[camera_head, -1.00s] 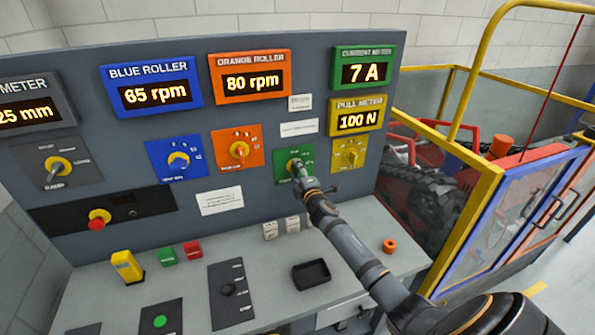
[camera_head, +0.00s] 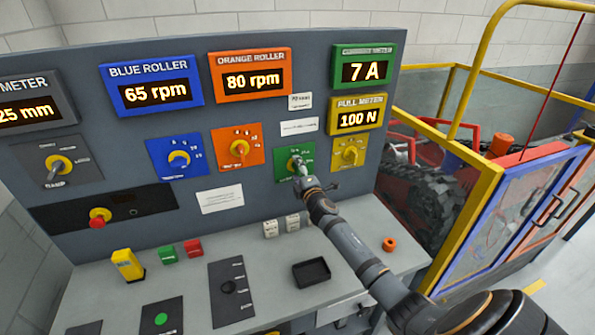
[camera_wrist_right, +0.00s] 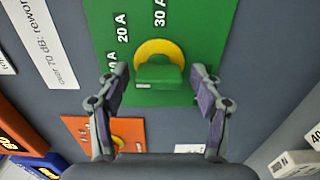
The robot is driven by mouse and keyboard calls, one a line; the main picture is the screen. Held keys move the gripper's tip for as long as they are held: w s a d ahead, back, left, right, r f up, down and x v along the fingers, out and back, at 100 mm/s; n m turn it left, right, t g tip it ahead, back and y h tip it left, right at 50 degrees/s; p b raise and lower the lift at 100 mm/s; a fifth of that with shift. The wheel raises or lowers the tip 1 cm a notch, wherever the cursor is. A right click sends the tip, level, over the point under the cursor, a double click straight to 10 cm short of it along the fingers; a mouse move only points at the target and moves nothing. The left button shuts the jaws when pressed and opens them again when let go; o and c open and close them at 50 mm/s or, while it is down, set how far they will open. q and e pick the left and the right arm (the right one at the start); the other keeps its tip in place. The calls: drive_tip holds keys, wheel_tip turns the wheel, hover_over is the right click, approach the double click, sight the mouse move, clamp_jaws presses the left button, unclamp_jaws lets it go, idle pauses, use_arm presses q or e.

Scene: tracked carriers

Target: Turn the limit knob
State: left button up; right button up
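The limit knob is a green grip on a yellow disc (camera_wrist_right: 158,76), set in a green plate (camera_wrist_right: 214,24) marked 20 A and 30 A. In the head view the green plate (camera_head: 282,173) is on the grey panel under the green current meter (camera_head: 363,69), which reads 7 A. My right gripper (camera_head: 299,168) is in front of the knob. In the right wrist view its fingers (camera_wrist_right: 160,84) are spread, one on each side of the knob, with gaps between. My left gripper is not in view.
An orange knob plate (camera_head: 237,148) and a yellow one (camera_head: 350,152) flank the green plate. A red stop button (camera_head: 97,222) is at lower left. A black tray (camera_head: 311,273) and an orange ring (camera_head: 389,244) lie on the desk.

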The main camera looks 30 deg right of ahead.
drive_tip(key=v, duration=1.2)
